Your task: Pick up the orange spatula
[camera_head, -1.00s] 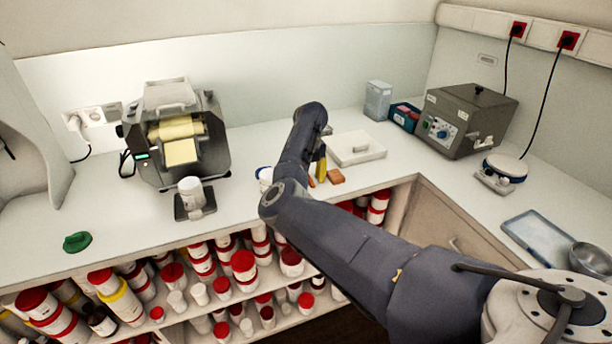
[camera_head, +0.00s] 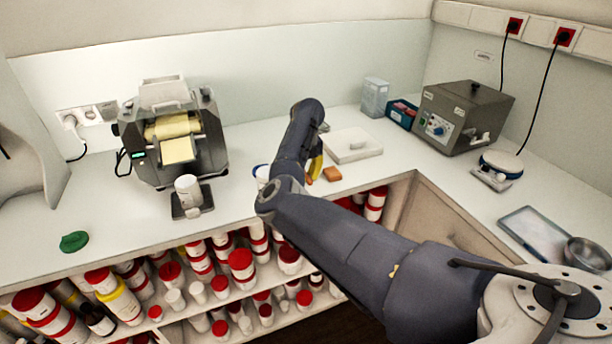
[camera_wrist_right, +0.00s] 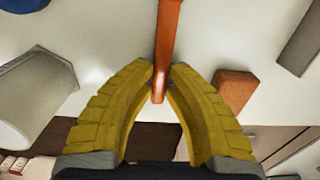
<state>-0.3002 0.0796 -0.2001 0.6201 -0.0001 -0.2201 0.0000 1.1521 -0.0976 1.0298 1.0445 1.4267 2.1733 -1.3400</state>
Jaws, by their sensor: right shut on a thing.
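The orange spatula shows in the right wrist view as a long orange handle (camera_wrist_right: 168,40) running up out of the top of the picture. My right gripper (camera_wrist_right: 161,80) has yellow fingers that are shut on the handle near its lower end. The spatula's far end is out of that view. In the head view my right gripper (camera_head: 315,168) is at the counter's front edge, mostly hidden behind my own arm. My left gripper is not in view.
An orange-brown block (camera_head: 332,174) lies right of the right gripper, also in the wrist view (camera_wrist_right: 236,88). A white jar (camera_head: 261,174) stands left of it. A white box (camera_head: 352,146) lies behind. A three-roll mill (camera_head: 172,135) stands left.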

